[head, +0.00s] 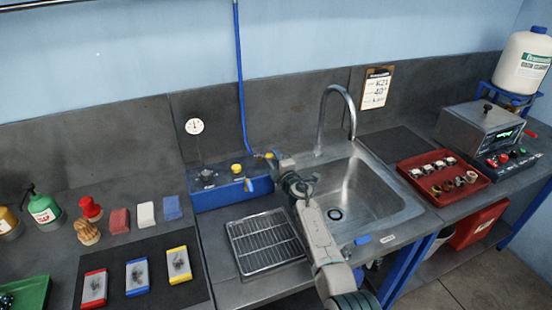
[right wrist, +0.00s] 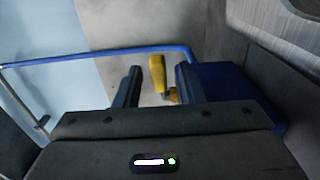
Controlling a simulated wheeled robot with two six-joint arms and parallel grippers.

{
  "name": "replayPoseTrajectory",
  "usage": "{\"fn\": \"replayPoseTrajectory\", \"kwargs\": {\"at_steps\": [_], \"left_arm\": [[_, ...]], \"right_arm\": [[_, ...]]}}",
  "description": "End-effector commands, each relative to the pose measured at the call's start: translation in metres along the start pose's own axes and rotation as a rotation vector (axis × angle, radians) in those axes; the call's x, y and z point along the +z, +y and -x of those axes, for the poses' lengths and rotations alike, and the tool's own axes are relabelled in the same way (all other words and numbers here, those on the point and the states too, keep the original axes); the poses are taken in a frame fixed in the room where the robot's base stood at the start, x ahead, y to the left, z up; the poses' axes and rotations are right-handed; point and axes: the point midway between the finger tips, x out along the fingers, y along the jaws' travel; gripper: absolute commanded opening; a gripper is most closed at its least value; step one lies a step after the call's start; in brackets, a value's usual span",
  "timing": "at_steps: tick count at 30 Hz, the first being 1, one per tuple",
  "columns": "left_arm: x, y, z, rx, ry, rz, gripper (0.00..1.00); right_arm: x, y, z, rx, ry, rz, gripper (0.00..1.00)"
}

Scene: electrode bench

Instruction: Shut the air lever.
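The air lever (right wrist: 157,75) is a small yellow handle. In the right wrist view it stands between the two dark fingers of my right gripper (right wrist: 158,68), with gaps on both sides. The gripper is open and appears not to touch it. In the head view, a bit of yellow of the lever (head: 269,155) shows at the lower end of the blue air hose (head: 241,80), beside my right gripper (head: 271,163). The gripper partly hides the lever's fitting there. My left gripper is in neither view.
A blue box (head: 215,197) with a dark knob and a yellow button stands below the hose. A steel sink (head: 385,200) with a tall faucet (head: 323,115) lies to the right of my arm. A wire rack (head: 262,240) sits in front. A red tray (head: 445,196) is farther right.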

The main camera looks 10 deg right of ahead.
Motion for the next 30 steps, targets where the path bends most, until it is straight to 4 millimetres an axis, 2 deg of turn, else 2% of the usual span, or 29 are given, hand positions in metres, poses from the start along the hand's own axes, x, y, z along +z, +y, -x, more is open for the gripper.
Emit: {"fn": "replayPoseTrajectory", "kwargs": {"at_steps": [9,16,21,30], "left_arm": [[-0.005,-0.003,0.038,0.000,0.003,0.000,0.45],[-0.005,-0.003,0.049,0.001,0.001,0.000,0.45],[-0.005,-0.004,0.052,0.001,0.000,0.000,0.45],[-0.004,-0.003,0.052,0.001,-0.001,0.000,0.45]], "right_arm": [[0.001,0.005,0.052,-0.002,-0.001,0.001,0.36],[0.001,0.001,0.088,-0.002,-0.001,0.001,0.36],[0.001,0.000,0.100,-0.002,-0.001,0.001,0.36],[0.001,0.000,0.102,-0.001,-0.001,0.001,0.36]]}}
